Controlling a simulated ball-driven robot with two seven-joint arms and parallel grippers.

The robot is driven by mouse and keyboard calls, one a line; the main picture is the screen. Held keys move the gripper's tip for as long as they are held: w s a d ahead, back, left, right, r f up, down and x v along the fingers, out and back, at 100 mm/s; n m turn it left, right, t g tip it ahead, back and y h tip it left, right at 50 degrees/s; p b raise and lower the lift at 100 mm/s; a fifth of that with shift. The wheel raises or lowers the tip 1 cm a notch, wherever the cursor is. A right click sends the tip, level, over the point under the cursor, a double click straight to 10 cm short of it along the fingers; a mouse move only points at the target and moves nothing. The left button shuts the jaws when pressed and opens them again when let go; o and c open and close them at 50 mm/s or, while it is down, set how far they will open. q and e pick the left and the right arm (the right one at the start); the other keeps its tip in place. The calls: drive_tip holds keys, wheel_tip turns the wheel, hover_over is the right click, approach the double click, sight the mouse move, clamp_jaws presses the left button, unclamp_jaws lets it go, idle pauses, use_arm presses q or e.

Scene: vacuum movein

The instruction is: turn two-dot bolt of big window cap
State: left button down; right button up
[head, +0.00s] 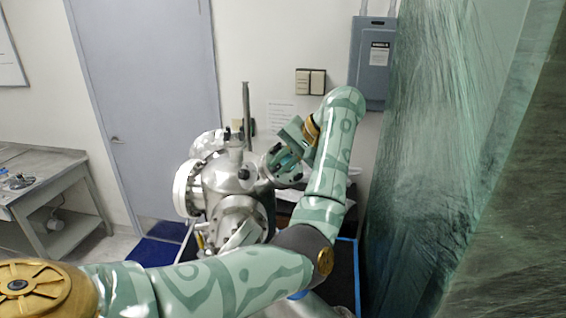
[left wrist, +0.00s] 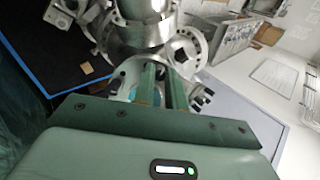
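A steel vacuum chamber (head: 232,182) stands in the middle of the head view, with several flanged ports. The cap, a flange with bolts, faces my left gripper in the head view (head: 287,172) and in the left wrist view (left wrist: 128,75). My left gripper (head: 286,157) reaches down-left to it. In the left wrist view, its two green fingers (left wrist: 161,75) are close together with a narrow gap, and a dark bolt head shows between the tips. I cannot tell whether they press on it. No dot marks are readable. My right gripper is not in view.
A green plastic curtain (head: 435,160) hangs on the right. A metal bench (head: 40,185) stands at the left, and a grey door (head: 150,100) is behind the chamber. A thin upright post (head: 246,105) rises behind the chamber.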

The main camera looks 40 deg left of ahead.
use_arm(q)
drive_tip(key=shift+f, duration=0.1)
drive_tip(key=m+b, duration=0.2)
drive_tip(key=m, duration=0.1)
drive_tip(key=m+y+b, duration=0.1)
drive_tip(key=m+b, duration=0.2)
drive_tip(key=m+y+b, duration=0.1)
drive_tip(key=m+b, duration=0.2)
drive_tip(key=shift+d+f, duration=0.15)
drive_tip(key=shift+f, duration=0.1)
drive_tip(key=m+b, duration=0.1)
drive_tip(key=m, duration=0.2)
drive_tip(key=shift+m+t+y+b, duration=0.3)
drive_tip(key=shift+m+t, duration=0.1)
drive_tip(key=shift+s+m+b, duration=0.1)
drive_tip(key=shift+m+b, duration=0.25)
drive_tip(key=shift+m, duration=0.45)
drive_tip(key=shift+r, duration=0.1)
